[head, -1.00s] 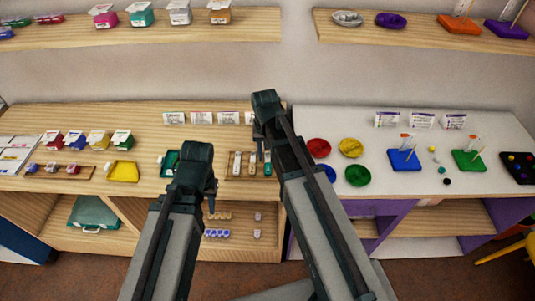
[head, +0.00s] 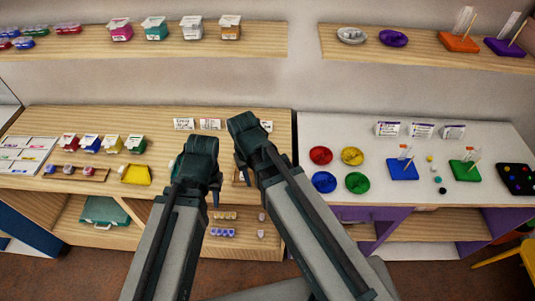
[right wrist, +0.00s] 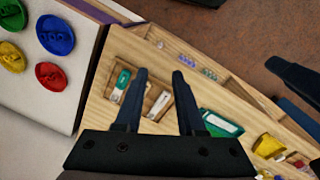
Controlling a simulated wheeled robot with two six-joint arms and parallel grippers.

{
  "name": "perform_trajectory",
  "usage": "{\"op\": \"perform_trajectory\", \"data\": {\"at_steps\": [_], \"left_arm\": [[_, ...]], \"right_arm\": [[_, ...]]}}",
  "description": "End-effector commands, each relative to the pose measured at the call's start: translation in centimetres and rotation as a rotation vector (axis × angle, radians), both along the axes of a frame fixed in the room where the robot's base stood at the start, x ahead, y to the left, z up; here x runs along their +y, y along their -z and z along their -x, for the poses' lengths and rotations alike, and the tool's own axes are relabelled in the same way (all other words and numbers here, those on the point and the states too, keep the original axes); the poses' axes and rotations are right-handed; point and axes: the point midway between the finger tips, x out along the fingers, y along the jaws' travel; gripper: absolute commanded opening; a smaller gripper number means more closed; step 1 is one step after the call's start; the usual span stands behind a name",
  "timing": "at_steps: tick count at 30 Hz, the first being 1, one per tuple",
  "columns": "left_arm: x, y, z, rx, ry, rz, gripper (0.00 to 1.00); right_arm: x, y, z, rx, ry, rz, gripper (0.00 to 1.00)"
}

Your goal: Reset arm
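My left gripper (head: 212,192) hangs at the end of the left arm in the middle of the head view, over the wooden table's front part. Its fingers are small there and their gap cannot be told. My right arm reaches up beside it, and its gripper is mostly hidden behind its own wrist in the head view. In the right wrist view, my right gripper (right wrist: 158,72) has its two fingers apart with nothing between them. Beyond them lies a wooden tray (right wrist: 140,96) with small tools and a green-labelled item.
A blue bead board (head: 403,170), a green bead board (head: 465,171) and coloured dishes stand on the white table (head: 310,133) at right. Shelves (head: 270,45) run above.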

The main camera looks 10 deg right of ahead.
Motion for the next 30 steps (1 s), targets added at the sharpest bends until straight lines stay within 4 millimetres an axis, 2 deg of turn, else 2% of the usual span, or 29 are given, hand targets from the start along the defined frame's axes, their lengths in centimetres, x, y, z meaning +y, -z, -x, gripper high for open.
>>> {"op": "perform_trajectory", "data": {"at_steps": [1, 3, 6, 15, 17, 24, 30], "left_arm": [[0.0, 0.0, 0.0, 0.000, 0.000, 0.000, 0.35], [0.0, 0.0, 0.0, 0.000, 0.000, 0.000, 0.35], [0.0, 0.0, 0.0, 0.000, 0.000, 0.000, 0.35], [0.0, 0.1, 0.0, 0.000, 0.000, 0.000, 0.35], [0.0, 0.6, 0.0, 0.000, 0.000, 0.000, 0.35], [0.0, 4.3, 0.0, 0.000, -0.001, 0.000, 0.35], [0.0, 4.2, 0.0, 0.000, -0.001, 0.000, 0.35]], "right_arm": [[0.9, 0.0, 2.3, 0.005, -0.067, 0.007, 0.39], [1.6, 0.0, 3.8, 0.011, -0.134, 0.016, 0.39], [2.2, -0.1, 4.7, 0.017, -0.184, 0.023, 0.39], [2.3, 0.1, 4.6, 0.019, -0.192, 0.023, 0.39], [2.3, 0.5, 4.6, 0.018, -0.191, 0.023, 0.39], [2.3, 4.3, 4.6, 0.018, -0.189, 0.023, 0.39], [2.3, 4.1, 4.6, 0.018, -0.188, 0.023, 0.39]]}}
